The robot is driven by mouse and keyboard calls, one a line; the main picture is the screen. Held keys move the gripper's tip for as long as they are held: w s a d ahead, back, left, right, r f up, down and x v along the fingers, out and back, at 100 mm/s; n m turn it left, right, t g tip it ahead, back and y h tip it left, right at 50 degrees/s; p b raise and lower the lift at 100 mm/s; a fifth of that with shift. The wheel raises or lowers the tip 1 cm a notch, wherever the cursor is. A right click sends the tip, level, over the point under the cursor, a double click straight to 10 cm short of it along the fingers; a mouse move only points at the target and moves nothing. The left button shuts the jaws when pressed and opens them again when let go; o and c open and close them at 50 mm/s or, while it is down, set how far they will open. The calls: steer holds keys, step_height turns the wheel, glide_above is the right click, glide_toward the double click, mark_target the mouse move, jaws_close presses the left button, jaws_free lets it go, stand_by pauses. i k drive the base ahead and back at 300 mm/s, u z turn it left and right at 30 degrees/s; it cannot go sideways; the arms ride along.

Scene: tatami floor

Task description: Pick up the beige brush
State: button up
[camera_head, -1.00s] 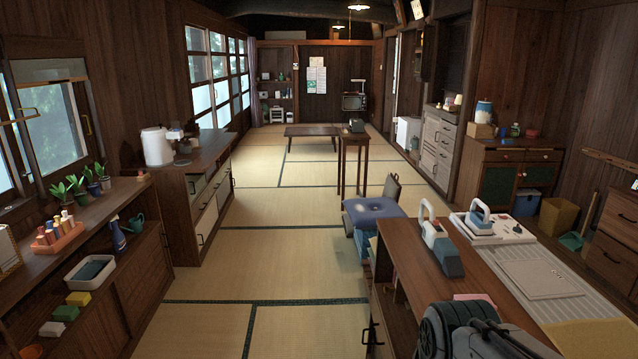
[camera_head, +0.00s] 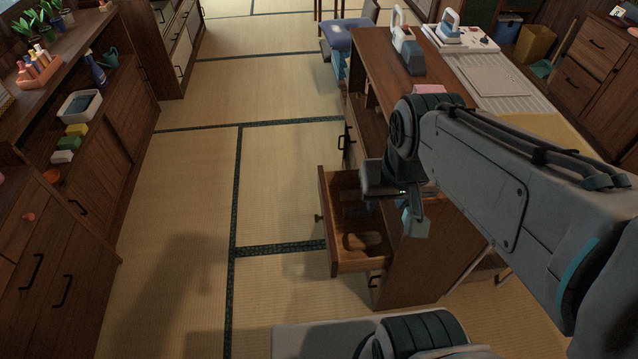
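An open wooden drawer (camera_head: 333,262) sticks out of the left side of the desk. In its near part lies a brownish, rounded thing (camera_head: 362,241), dim in shadow; it may be the beige brush, but I cannot be sure. Other dark shapes lie farther back in the drawer. My gripper (camera_head: 412,222) hangs over the right side of the drawer, against the desk's edge in the picture. A pale grey-blue piece shows at its end; I cannot tell whether it is a finger or something held. My arm hides part of the desk.
The desk (camera_head: 369,50) bears a grey-and-white appliance (camera_head: 408,45), an iron (camera_head: 452,32) and a pale board (camera_head: 490,75). A stool with a blue cushion (camera_head: 347,35) stands beyond. The left cabinet (camera_head: 60,235) lines the other side. Tatami floor between is clear.

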mark_target(359, 241)
steer(key=u, duration=1.55)
steer(key=i, duration=0.85)
steer(key=z, duration=2)
